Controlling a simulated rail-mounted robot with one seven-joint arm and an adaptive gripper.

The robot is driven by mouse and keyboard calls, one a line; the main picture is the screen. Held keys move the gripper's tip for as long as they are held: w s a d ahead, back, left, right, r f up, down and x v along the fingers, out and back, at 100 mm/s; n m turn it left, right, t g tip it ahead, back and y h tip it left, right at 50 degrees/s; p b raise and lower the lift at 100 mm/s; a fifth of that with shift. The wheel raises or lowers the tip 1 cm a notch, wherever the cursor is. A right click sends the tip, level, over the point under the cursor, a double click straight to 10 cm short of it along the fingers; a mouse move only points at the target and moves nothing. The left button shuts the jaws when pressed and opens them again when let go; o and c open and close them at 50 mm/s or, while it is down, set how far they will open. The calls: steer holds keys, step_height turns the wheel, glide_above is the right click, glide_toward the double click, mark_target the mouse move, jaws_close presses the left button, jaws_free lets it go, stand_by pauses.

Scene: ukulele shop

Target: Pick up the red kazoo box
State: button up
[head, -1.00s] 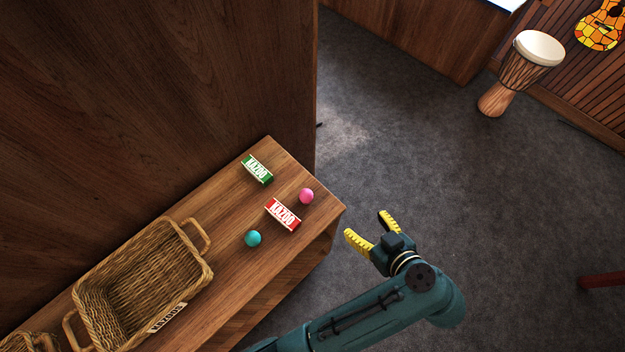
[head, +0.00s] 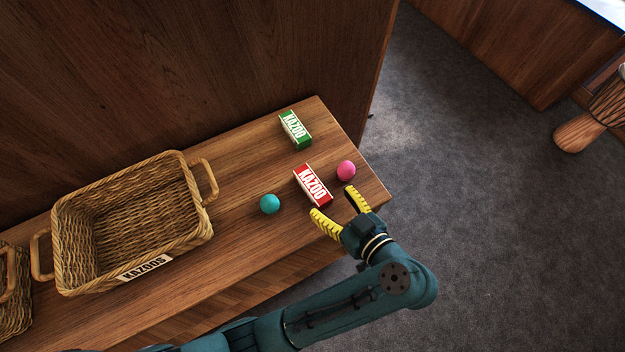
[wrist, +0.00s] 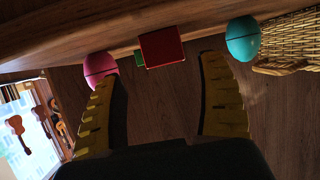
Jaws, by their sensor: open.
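The red kazoo box (head: 312,185) lies on the wooden counter between a pink ball and a teal ball. It also shows in the wrist view (wrist: 161,47), end on, ahead of the fingers and between them. My gripper (head: 336,208) is open and empty, with yellow fingers pointing toward the box from the counter's front edge. In the wrist view my two fingers (wrist: 160,75) are spread wide, and the box appears apart from both.
The pink ball (head: 346,170) is close right of the box; the teal ball (head: 269,204) is to its left. A green kazoo box (head: 295,129) lies behind. A wicker basket (head: 198,236) labelled "KAZOOS" stands left. A wooden panel (head: 200,60) rises along the counter's back.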

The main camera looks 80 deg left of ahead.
mark_target(318, 191)
steer(key=shift+x, duration=1.2)
steer(key=x, duration=0.1)
steer(key=b+x, duration=0.1)
steer(key=x, duration=0.3)
steer(key=shift+s+r, duration=0.3)
steer(key=shift+s, duration=0.15)
steer(key=c, duration=1.1)
